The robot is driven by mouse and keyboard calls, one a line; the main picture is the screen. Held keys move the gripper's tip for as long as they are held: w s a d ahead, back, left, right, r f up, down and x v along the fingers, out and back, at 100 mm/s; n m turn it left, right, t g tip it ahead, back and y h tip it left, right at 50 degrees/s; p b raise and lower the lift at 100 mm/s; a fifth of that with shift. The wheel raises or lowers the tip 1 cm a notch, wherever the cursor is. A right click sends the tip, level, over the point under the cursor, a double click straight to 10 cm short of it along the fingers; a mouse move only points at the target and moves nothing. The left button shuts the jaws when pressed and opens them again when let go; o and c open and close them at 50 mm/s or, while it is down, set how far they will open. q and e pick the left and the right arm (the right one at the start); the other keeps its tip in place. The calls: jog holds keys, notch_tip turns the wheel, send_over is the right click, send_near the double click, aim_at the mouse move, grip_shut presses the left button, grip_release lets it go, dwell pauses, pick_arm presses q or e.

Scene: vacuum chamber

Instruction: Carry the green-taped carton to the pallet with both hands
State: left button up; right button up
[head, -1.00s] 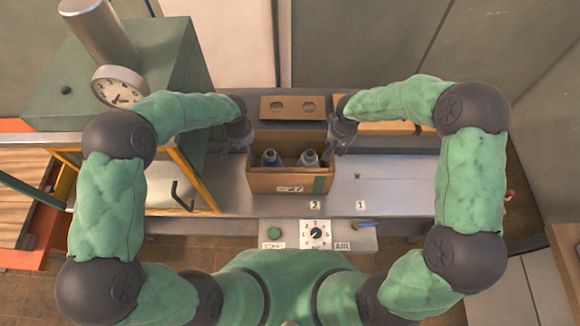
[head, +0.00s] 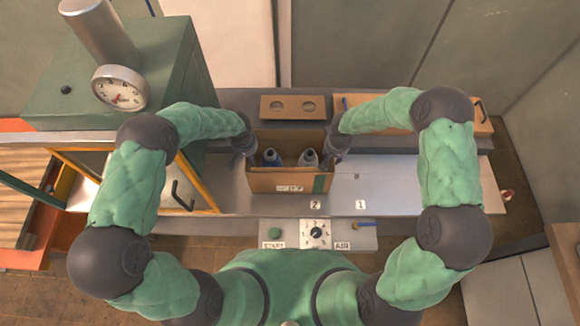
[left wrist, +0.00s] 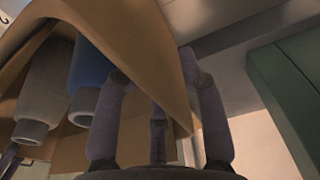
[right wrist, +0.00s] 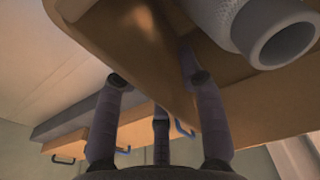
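The carton (head: 275,182) is brown and open-topped, with a strip of green tape (head: 319,184) at the right of its front. It stands upright on the grey bench and holds a blue bottle (head: 271,158) and a pale bottle (head: 307,159). My left gripper (head: 245,148) is at its left rim and my right gripper (head: 337,148) at its right rim. In the left wrist view the fingers (left wrist: 158,100) straddle a carton wall. In the right wrist view the fingers (right wrist: 158,100) do likewise. Fingertips are partly hidden, so I cannot tell whether they press on it.
A brown board with two holes (head: 293,107) is behind the carton. A green machine with a gauge (head: 120,88) and an orange-yellow frame (head: 190,180) stand to the left. A control box (head: 317,234) is in front. The bench right of the carton, by label 1 (head: 361,205), is clear.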

pick_arm(q)
grip_shut()
pick_arm(e)
grip_shut()
pick_arm(q)
jog(key=shift+w+r, duration=0.1)
pick_arm(e)
jog(key=shift+w+r, duration=0.1)
